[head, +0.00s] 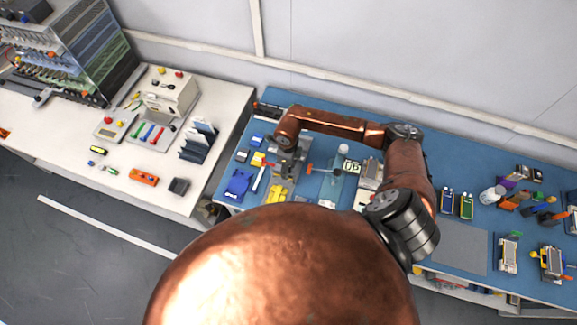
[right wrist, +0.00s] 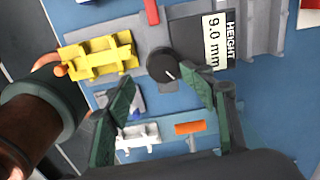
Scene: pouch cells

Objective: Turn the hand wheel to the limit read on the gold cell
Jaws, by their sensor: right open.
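In the right wrist view a round black hand wheel (right wrist: 161,65) with a white index line sits on a grey fixture, beside a panel (right wrist: 217,40) reading "HEIGHT 9.0 mm". My right gripper (right wrist: 158,77) is open, its green fingers apart on either side of the wheel; I cannot tell whether they touch it. In the head view my right arm reaches left over the blue bench, and its gripper (head: 288,162) is small there. I cannot pick out the gold cell for certain or read any limit. My left gripper is not in view.
A yellow cradle (right wrist: 97,57) lies left of the wheel, with a white clip (right wrist: 138,137) and an orange block (right wrist: 189,127) nearby. On the blue bench (head: 460,250) stand several cells and fixtures at right. A white bench (head: 70,125) with instruments is at left.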

